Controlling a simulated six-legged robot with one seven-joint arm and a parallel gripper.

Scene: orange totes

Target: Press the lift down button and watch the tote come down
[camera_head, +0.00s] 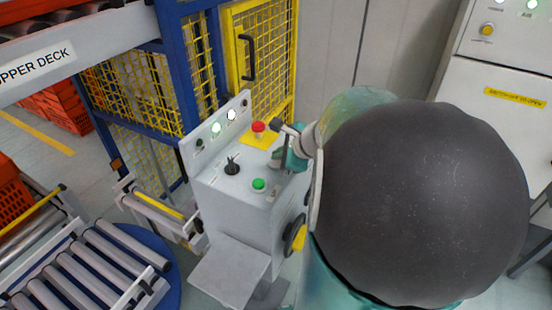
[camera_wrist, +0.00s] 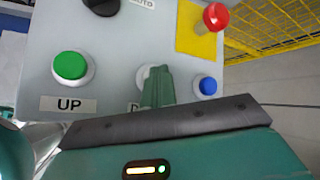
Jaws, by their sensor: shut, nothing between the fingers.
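The grey control box (camera_head: 232,205) stands in the middle of the head view. Its green UP button (camera_wrist: 70,66) is clear in the wrist view and also shows in the head view (camera_head: 259,185). Right of it, a pale button (camera_wrist: 143,76) and a label starting with "D" are mostly hidden behind my gripper (camera_wrist: 158,88). My gripper is shut and empty, its tip over that button; I cannot tell whether it touches or presses it. It also shows in the head view (camera_head: 284,160). Orange totes (camera_head: 12,195) stand at the left; none is seen moving.
A blue button (camera_wrist: 208,85) and a red mushroom button (camera_wrist: 215,17) on a yellow plate sit close to my gripper. A black selector knob (camera_head: 232,166) is on the panel. Left are roller conveyors (camera_head: 100,270), the upper deck (camera_head: 60,62) and a yellow mesh cage (camera_head: 265,45).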

